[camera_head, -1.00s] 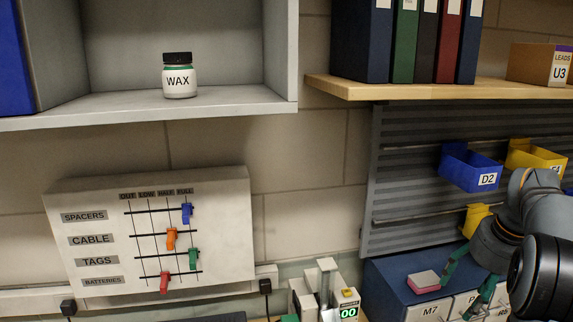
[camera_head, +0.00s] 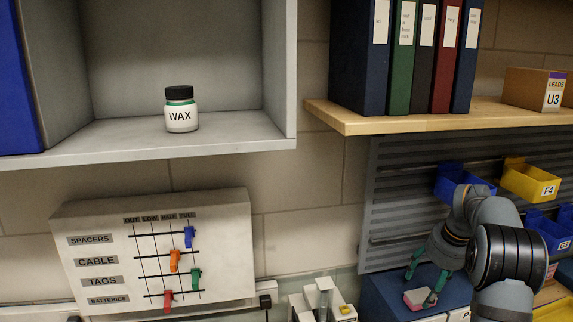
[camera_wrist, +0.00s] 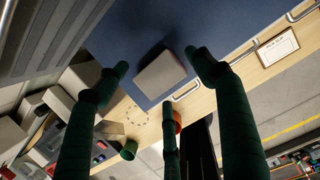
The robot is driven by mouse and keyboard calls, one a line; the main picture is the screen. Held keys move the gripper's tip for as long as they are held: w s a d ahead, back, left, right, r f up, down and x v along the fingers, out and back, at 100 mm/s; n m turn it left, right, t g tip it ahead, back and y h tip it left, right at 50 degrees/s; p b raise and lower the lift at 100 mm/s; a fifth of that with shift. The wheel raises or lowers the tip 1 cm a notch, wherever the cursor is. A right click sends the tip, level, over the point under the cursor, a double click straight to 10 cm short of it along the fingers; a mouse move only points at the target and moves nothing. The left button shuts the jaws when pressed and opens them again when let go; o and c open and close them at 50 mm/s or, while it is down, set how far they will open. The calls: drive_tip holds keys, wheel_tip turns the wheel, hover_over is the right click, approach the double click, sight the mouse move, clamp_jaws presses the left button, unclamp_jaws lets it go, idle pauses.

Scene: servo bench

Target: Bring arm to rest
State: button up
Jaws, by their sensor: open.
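My gripper (camera_head: 419,288) has green fingers and is at the lower right of the head view, just above the blue cabinet (camera_head: 385,297). Its fingers are spread open, and nothing is held. A small pink-and-white block (camera_head: 420,300) lies on the cabinet top close to the fingertips. In the wrist view, the block (camera_wrist: 160,75) shows its pale face beyond the spread fingertips. I cannot tell whether any finger touches it. My arm comes in from the lower right and hides part of the cabinet.
A wooden shelf (camera_head: 440,117) with binders and a U3 box (camera_head: 535,88) is above my arm. Blue and yellow bins (camera_head: 530,182) hang on the rack close behind it. A slider board (camera_head: 100,222) and a WAX jar (camera_head: 181,112) are at left.

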drive_tip(key=s+d+b, duration=0.2)
drive_tip(key=s+b, duration=0.2)
drive_tip(key=s, duration=0.5)
drive_tip(key=s+d+b, duration=0.2)
drive_tip(key=s+b, duration=0.2)
drive_tip(key=s, duration=0.5)
drive_tip(key=s+a+f+n+g+p, duration=0.2)
drive_tip(key=a+n, duration=0.5)
drive_tip(key=n, duration=0.4)
drive_tip(key=s+a+f+n+g+p, duration=0.1)
drive_tip(key=s+a+f+n+g, duration=0.1)
drive_tip(key=s+a+n, duration=0.3)
drive_tip(key=s+a+f+n+g+p, duration=0.2)
drive_tip(key=s+a+n, duration=0.2)
drive_tip(key=a+n, duration=0.7)
drive_tip(key=shift+a+n+h+p, duration=0.25)
drive_tip(key=shift+n+h+p, duration=0.15)
drive_tip(key=shift+n, duration=2.8)
drive_tip(key=shift+w+f, duration=0.1)
drive_tip(key=shift+f, duration=0.05)
